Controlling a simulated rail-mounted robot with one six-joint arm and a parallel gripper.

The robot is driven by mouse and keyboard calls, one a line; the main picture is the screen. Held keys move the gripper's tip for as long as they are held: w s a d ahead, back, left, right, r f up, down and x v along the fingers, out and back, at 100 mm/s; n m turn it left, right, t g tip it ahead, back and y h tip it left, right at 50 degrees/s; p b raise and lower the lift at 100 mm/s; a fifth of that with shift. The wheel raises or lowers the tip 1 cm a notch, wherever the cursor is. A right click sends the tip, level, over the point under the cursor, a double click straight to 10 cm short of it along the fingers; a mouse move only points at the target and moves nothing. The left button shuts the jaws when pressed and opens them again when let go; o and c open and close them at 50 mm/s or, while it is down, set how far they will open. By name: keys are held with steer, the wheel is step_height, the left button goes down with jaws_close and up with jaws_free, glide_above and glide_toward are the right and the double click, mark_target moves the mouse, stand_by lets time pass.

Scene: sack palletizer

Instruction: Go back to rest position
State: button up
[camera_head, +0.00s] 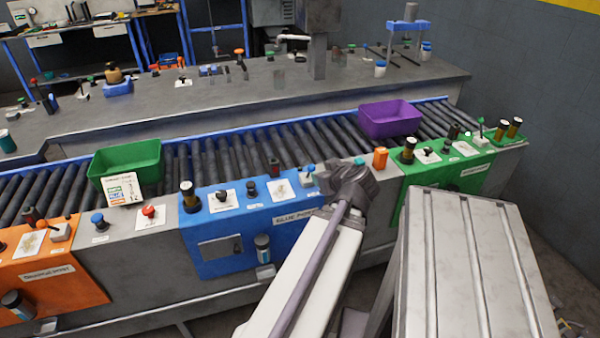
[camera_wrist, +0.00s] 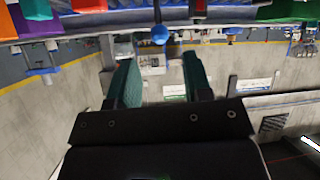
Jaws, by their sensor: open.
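My gripper (camera_wrist: 160,72) shows in the wrist view with its two green-padded fingers spread apart and nothing between them. Past the fingertips are a pale floor and wall area and, at the top edge, a small blue round thing (camera_wrist: 160,35) that does not touch them. In the head view my arm reaches up from the bottom centre to the front edge of the conveyor station, between the blue panel (camera_head: 225,250) and the green panel (camera_head: 440,183). My gripper cannot be made out in that view.
A green bin (camera_head: 125,160) and a purple bin (camera_head: 390,119) sit on the roller conveyor (camera_head: 290,140). A small sign (camera_head: 124,190) stands before the green bin. An orange panel (camera_head: 60,285) is at left. Bottles and knobs line the front ledge. A grey worktop (camera_head: 270,85) lies behind.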

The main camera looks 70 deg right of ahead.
steer(key=shift+s, duration=0.15)
steer(key=w+a+f+g+y+p, duration=0.25)
steer(key=w+a+y, duration=0.25)
steer(key=w+a, duration=0.7)
steer(key=w+a+f+g+y+p, duration=0.1)
steer(key=w+a+g+y+p, duration=0.3)
steer(key=w+a, duration=0.85)
steer(key=w+a+r+n, duration=0.1)
steer(key=w+a, duration=0.3)
steer(key=a, duration=0.5)
steer(key=w+a+r+n+g+p, duration=0.1)
steer(key=w+a+n, duration=0.3)
steer(key=a, duration=0.5)
steer(key=w+a+r+n+p, duration=0.1)
steer(key=w+a+n, duration=0.2)
steer(key=a, duration=0.6)
steer(key=shift+w+r, duration=0.3)
steer(key=shift+w, duration=0.75)
